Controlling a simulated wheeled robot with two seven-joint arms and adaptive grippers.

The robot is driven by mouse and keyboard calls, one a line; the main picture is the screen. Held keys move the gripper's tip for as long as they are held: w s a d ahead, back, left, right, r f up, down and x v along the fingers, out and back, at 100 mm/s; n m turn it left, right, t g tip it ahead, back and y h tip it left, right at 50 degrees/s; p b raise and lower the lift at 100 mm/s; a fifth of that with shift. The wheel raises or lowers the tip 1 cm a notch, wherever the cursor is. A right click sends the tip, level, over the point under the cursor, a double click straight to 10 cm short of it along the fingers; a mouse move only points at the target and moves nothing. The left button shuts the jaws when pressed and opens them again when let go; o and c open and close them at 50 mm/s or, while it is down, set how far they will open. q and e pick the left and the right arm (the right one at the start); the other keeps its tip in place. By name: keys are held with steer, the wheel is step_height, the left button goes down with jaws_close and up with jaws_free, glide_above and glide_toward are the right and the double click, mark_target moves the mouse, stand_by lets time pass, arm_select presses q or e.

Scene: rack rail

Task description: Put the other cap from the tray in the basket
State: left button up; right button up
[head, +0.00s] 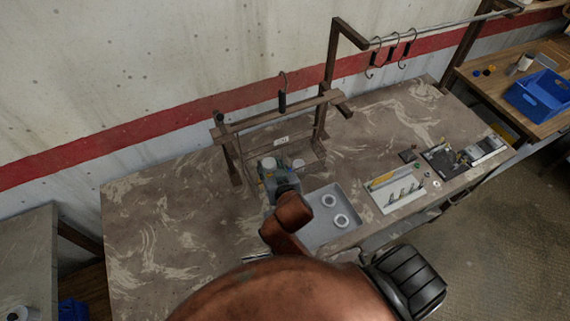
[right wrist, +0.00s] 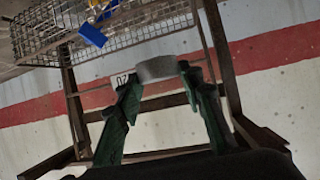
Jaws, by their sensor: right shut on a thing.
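My right gripper (head: 281,171) is over the table in front of the brown rack. In the right wrist view its green fingers (right wrist: 158,82) are shut on a grey round cap (right wrist: 156,69), held at the fingertips. The wire basket (right wrist: 165,22) is beyond the fingers in that view, with a blue piece (right wrist: 91,34) and a yellow piece at it. The cap appears apart from the basket. In the head view my arm and gripper hide much of the basket area. The grey tray (head: 322,234) holds two white ring-shaped pieces (head: 341,220). My left gripper is not in view.
The brown rack (head: 228,152) has a numbered label and a dark hook (head: 283,92) on its bar. A blue crate (head: 540,97) stands on another table. The table's left side is bare.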

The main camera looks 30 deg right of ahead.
steer(key=s+d+r+m+g+h+p, duration=0.6)
steer(key=s+d+m+h, duration=0.3)
steer(key=d, duration=0.3)
steer(key=shift+m, duration=0.5)
steer(key=w+d+f+p, duration=0.1)
steer(key=w+d+f, duration=0.1)
steer(key=w+f, duration=0.2)
steer(key=w+d+f+p, duration=0.1)
steer(key=w+d+f, duration=0.1)
steer(key=w+f, duration=0.2)
steer(key=w+d+f+p, duration=0.2)
steer(key=w+f, duration=0.2)
steer(key=f, duration=0.1)
steer(key=shift+w+d, duration=0.15)
steer(key=shift+d, duration=0.25)
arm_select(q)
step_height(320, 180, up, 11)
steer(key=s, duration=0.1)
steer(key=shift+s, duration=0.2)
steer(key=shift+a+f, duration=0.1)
arm_select(e)
steer(key=shift+f+b, duration=0.65)
steer(key=shift+f, duration=0.05)
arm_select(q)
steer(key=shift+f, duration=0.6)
arm_select(e)
steer(key=o, duration=1.1)
